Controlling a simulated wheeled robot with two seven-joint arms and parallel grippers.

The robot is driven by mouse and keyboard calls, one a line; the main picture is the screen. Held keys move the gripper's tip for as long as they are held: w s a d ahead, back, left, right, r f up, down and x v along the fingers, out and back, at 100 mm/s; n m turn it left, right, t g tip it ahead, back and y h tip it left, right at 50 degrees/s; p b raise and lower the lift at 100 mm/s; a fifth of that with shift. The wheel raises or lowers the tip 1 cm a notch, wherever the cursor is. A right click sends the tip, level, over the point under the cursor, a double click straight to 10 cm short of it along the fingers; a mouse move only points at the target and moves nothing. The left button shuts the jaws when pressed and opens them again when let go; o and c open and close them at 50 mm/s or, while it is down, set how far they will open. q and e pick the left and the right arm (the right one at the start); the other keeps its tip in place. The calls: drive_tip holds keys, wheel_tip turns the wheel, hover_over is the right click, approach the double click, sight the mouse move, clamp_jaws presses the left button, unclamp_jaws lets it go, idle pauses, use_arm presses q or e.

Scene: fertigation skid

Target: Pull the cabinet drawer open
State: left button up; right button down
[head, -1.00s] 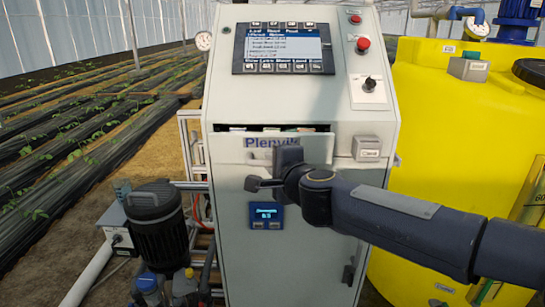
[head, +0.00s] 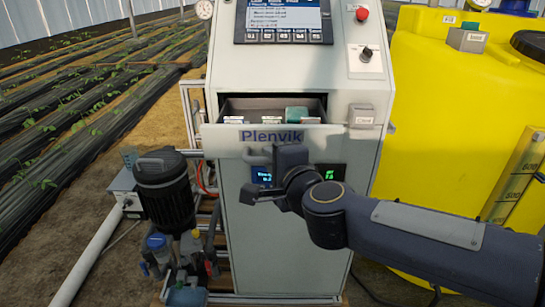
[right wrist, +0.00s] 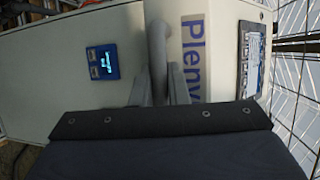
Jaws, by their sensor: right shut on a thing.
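The cabinet (head: 215,220) is light grey and stands upright in the middle of the head view. Its drawer (head: 220,138), marked "Plenvik", is pulled out part way, and small boxes and a teal item show inside. My right gripper (head: 268,172) is at the drawer front and is shut on the drawer handle (right wrist: 157,45), a grey bar that stands between its fingers in the right wrist view. The gripper also shows there (right wrist: 158,85). Part of the handle is hidden behind my gripper in the head view. My left gripper is out of view.
A control screen (head: 283,20) and a red button (head: 361,14) are above the drawer. A dark pump (head: 165,192) with pipes stands left of the cabinet. A yellow tank (head: 440,110) is close on the right. Crop rows lie behind at left.

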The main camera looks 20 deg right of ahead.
drive_tip(key=c, duration=1.4)
unclamp_jaws()
drive_tip(key=a+p+v, duration=0.1)
drive_tip(key=p+v, duration=0.2)
drive_tip(key=v, duration=0.4)
drive_tip(key=shift+s+d, duration=0.4)
drive_tip(key=shift+d, duration=0.1)
